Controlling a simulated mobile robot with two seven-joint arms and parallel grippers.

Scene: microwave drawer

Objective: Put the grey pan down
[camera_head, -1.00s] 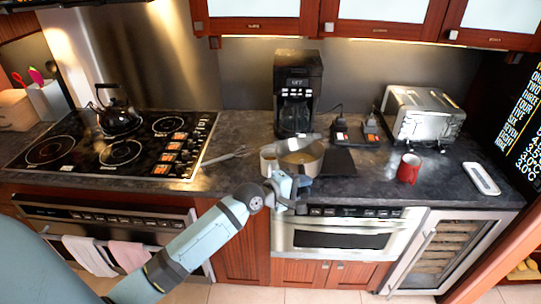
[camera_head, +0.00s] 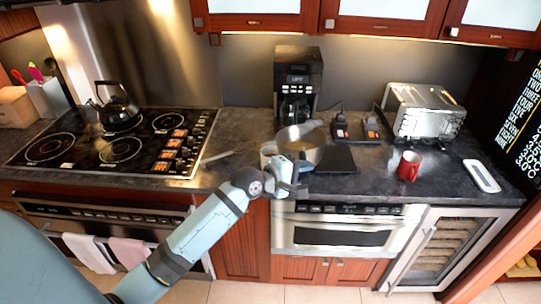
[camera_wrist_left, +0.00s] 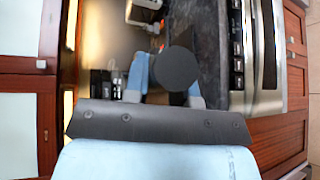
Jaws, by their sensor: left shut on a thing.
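The grey pan (camera_head: 318,152) is at the counter in front of the coffee maker, in the middle of the head view. Its inside faces up and toward me; whether its base touches the counter I cannot tell. My left gripper (camera_head: 296,182) is at the pan's near side, shut on it. In the left wrist view, a dark round piece (camera_wrist_left: 178,68), perhaps the pan's handle end, sits between the fingers; the rest of the pan is hidden there. My right gripper is not in view.
The coffee maker (camera_head: 298,75) is behind. A red mug (camera_head: 409,166), toaster oven (camera_head: 424,112) and stove (camera_head: 110,145) stand farther off.

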